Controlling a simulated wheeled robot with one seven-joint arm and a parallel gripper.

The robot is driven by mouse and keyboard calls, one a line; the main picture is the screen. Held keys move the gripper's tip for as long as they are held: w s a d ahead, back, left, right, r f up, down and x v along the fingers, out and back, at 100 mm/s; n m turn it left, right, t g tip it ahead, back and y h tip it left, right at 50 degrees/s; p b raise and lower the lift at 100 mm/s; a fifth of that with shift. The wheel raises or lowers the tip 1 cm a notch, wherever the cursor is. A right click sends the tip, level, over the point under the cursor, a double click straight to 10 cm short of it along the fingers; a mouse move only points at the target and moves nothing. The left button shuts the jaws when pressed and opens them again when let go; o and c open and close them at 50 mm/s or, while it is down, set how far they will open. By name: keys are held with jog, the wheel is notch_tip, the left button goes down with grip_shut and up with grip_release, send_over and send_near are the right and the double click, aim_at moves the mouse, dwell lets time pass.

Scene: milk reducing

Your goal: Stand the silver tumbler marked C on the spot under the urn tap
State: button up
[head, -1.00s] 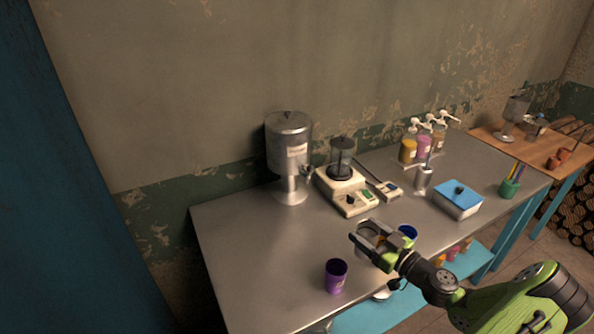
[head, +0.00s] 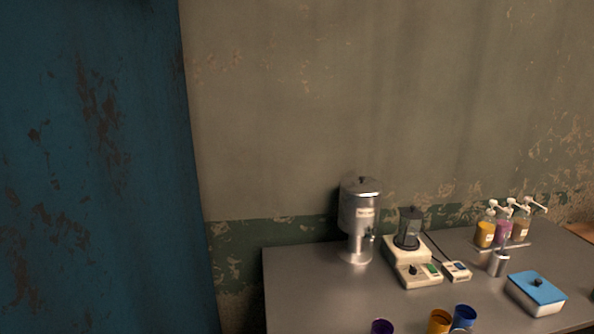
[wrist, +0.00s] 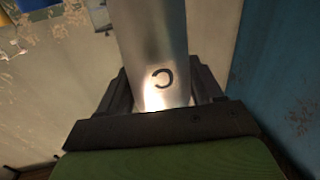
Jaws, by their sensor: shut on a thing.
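The silver tumbler marked C (wrist: 160,45) fills the middle of the wrist view, its dark letter facing the camera. My gripper (wrist: 163,88) is shut on it, with a dark finger on each side. My gripper does not show clearly in the head view. The silver urn (head: 360,212) stands on its foot at the back left of the steel table (head: 310,290), its tap (head: 371,234) on its right side. The spot under the tap looks clear, though no mark can be made out there.
A cream machine with a dark jar (head: 409,250) stands just right of the urn. Purple (head: 381,327), orange (head: 440,320) and blue (head: 464,316) cups are at the bottom edge. Pump bottles (head: 503,231), a metal canister (head: 498,263) and a blue-lidded box (head: 537,291) are further right.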

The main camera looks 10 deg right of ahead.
jog(key=shift+s+a, duration=0.15)
jog(key=shift+s, duration=0.15)
jog(key=a+f+n+g+y, duration=0.1)
jog(key=a+n+g+y, duration=0.1)
jog(key=a, duration=0.6)
jog(key=w+a+f+n+g+y, duration=0.1)
jog(key=a+f+n+g+y, duration=0.1)
jog(key=a+y, duration=0.3)
jog(key=w+a+f+n+g+y, duration=0.1)
jog(key=a+f+n+g+y, duration=0.1)
jog(key=a, duration=1)
jog(key=shift+a+f+n+g+y, duration=0.15)
jog(key=shift+a+n+g+y, duration=0.35)
jog(key=shift+n+y, duration=0.55)
jog(key=shift+d, duration=0.1)
